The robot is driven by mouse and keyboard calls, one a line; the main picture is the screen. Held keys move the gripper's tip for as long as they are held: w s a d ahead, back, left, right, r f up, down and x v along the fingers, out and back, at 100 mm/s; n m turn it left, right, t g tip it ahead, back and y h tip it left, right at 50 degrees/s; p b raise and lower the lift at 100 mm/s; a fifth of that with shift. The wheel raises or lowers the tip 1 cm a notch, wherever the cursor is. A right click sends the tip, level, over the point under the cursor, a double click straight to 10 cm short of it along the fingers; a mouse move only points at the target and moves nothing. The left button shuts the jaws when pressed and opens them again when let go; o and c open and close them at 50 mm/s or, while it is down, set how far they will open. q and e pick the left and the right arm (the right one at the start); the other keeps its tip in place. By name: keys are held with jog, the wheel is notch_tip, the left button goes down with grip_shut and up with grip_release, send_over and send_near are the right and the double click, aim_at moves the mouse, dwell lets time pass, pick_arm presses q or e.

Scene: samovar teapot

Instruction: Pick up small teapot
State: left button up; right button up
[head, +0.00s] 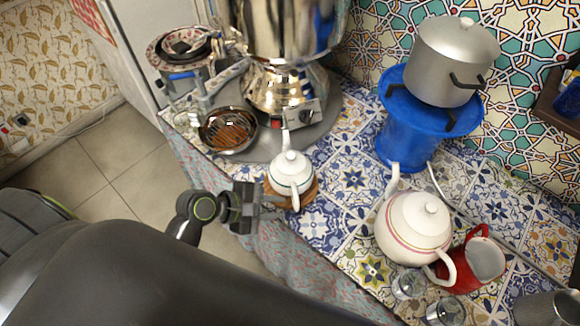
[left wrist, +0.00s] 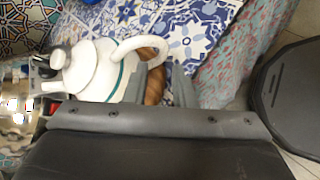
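The small teapot (head: 291,170) is white with a green band and stands upright on a round wooden coaster (head: 309,192) near the table's front edge. In the left wrist view the small teapot (left wrist: 95,70) lies sideways in the picture, its curved handle toward the gripper fingers. My left gripper (head: 272,205) is just left of and below the teapot in the head view, with its fingers pointing at the handle side. The fingers look apart, with nothing clearly held between them; they also show in the left wrist view (left wrist: 165,90). My right gripper is not in view.
A large samovar (head: 285,90) stands behind the teapot. A dark bowl (head: 228,130) is to its left. A bigger white teapot (head: 415,225), a red jug (head: 478,260) and glasses are at the right. A blue stand (head: 408,140) bears a metal pot (head: 445,62).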

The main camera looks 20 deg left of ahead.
pick_arm(q)
jog(key=x, duration=0.9)
jog(key=shift+f, duration=0.1)
jog(key=shift+s, duration=0.1)
grip_shut()
